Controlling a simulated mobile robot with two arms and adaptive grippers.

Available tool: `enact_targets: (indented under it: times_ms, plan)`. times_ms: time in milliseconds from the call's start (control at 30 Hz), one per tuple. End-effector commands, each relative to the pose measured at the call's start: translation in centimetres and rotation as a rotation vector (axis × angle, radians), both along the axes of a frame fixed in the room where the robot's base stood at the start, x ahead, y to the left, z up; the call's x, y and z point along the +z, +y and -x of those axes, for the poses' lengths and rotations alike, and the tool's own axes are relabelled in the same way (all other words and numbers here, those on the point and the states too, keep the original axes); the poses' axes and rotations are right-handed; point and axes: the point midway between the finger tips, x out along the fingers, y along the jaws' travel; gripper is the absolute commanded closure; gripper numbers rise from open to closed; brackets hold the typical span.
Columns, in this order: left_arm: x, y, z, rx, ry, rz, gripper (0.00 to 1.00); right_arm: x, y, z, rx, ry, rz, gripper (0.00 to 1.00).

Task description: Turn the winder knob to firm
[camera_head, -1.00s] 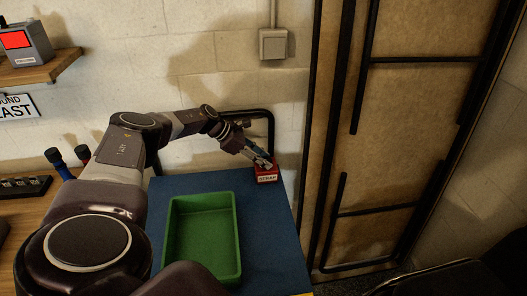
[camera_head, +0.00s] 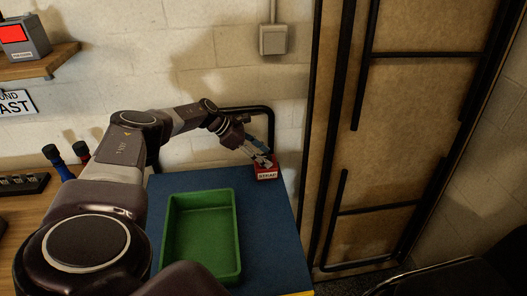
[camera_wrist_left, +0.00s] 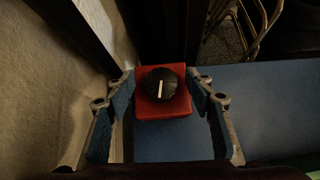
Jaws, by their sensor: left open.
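The winder is a small red box (camera_head: 266,173) with a white label reading "STRAP", at the back right corner of the blue mat. In the left wrist view the red box (camera_wrist_left: 152,106) carries a round black knob (camera_wrist_left: 160,83) with a white pointer line, close to upright in that picture. My left gripper (camera_head: 262,160) is at the box in the head view. In the left wrist view its open fingers (camera_wrist_left: 163,98) stand on either side of the box and knob, with gaps at both sides. My right gripper is not in view.
A green tray (camera_head: 236,235) stands on the blue mat (camera_head: 272,225) in front of the box. A black rail (camera_head: 245,108) and the wall are behind. Dark bottles (camera_head: 58,163) stand at the left. The mat right of the tray is clear.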

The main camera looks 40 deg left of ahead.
Motion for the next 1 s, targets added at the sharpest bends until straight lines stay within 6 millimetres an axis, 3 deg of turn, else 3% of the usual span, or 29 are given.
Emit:
enact_targets:
  times_ms: [267, 700, 1000]
  plan:
    - [0.7, 0.5, 0.6, 0.000, 0.001, 0.001, 0.51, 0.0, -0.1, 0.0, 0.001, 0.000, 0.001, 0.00]
    - [6.9, 4.6, 5.2, 0.001, -0.001, -0.001, 0.51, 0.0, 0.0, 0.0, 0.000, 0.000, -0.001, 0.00]
    - [8.4, 5.6, 6.4, -0.001, 0.002, 0.000, 0.51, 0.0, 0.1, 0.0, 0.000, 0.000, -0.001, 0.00]
